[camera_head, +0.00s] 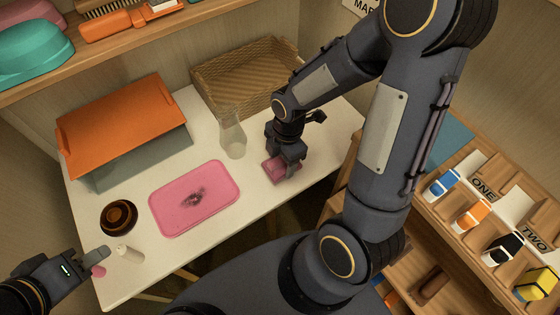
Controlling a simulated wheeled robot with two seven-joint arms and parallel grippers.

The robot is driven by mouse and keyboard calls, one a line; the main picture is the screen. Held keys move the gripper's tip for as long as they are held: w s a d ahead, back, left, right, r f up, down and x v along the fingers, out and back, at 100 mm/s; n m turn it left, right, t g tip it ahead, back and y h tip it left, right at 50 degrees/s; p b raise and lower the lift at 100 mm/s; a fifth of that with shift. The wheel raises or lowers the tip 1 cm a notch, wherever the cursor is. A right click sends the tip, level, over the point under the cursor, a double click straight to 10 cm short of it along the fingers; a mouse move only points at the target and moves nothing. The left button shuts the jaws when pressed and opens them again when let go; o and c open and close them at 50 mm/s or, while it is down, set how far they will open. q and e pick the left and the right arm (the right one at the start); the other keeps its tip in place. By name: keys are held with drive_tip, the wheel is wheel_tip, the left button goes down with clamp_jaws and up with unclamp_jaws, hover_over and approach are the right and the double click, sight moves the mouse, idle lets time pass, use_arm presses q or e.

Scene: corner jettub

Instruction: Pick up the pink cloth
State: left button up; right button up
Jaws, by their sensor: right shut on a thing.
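The pink cloth (272,172) is a small folded pink piece at the right part of the white table. My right gripper (284,168) points down onto it from above and is shut on it. The fingers hide part of the cloth, and I cannot tell whether it is clear of the tabletop. My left gripper (98,262) is at the lower left, by the table's front left corner. Its fingers are small and partly unclear, so I cannot tell whether they are open.
A pink tray (222,178) with a dark smudge lies mid-table. A glass flask (232,138), wicker basket (222,88), orange-lidded box (120,125), brown round bowl (104,217) and small white bottle (130,253) stand around it. A wooden rack (480,255) with labelled compartments is at right.

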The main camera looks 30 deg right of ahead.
drive_tip(key=s+a+r, duration=0.1)
drive_tip(key=s+r, duration=0.3)
drive_tip(key=s, duration=0.2)
drive_tip(key=s+a+r+p, duration=0.1)
drive_tip(key=s+r, duration=0.3)
drive_tip(key=s, duration=0.2)
drive_tip(key=shift+s+r, duration=0.25)
drive_tip(key=shift+s, duration=0.15)
